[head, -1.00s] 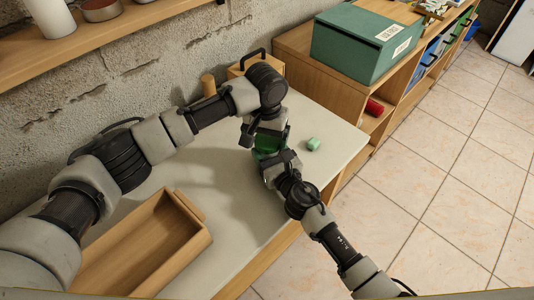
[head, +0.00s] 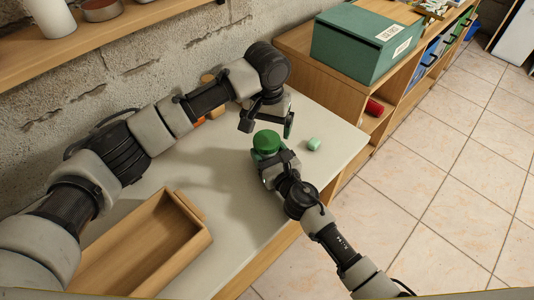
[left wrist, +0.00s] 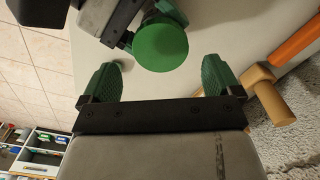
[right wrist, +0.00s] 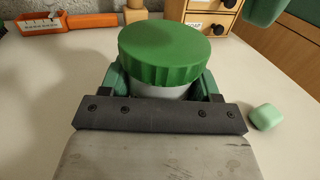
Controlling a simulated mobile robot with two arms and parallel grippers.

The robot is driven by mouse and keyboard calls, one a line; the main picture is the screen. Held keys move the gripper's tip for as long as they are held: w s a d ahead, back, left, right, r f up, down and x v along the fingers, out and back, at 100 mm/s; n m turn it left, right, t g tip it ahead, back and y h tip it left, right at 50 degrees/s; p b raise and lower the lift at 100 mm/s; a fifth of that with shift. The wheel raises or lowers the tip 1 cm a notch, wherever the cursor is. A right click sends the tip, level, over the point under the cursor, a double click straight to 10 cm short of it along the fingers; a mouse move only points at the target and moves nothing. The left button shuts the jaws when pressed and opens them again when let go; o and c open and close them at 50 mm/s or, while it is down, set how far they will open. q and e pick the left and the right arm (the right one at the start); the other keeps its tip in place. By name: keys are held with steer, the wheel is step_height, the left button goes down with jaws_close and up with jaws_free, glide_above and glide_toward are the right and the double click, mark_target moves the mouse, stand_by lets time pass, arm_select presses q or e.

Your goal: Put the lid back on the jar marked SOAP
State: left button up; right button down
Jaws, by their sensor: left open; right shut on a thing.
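A jar (right wrist: 160,91) with a pale grey body stands upright on the counter, with a green ribbed lid (right wrist: 165,52) on its top. The lid looks level in the right wrist view. The lid also shows in the head view (head: 266,142). My right gripper (right wrist: 160,85) is shut around the jar's body below the lid. The jar's marking is hidden from these views. My left gripper (head: 266,124) is open and empty above and behind the lid. In the left wrist view the lid (left wrist: 160,42) lies beyond the open fingers (left wrist: 160,80), apart from them.
A pale green block (head: 313,144) lies right of the jar. A wooden open box (head: 140,245) is at the front left. An orange tool (right wrist: 65,23), a wooden hammer-like piece (left wrist: 268,95) and a small drawer unit (right wrist: 200,22) are behind. A green box (head: 365,45) sits on the shelf.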

mark_target(266, 139)
arm_select(q)
steer(key=shift+r+n, duration=1.7)
steer(key=shift+r, duration=0.05)
steer(key=shift+f, duration=4.05)
steer(key=c, duration=0.9)
steer(key=m, duration=0.3)
steer(key=shift+a, duration=0.1)
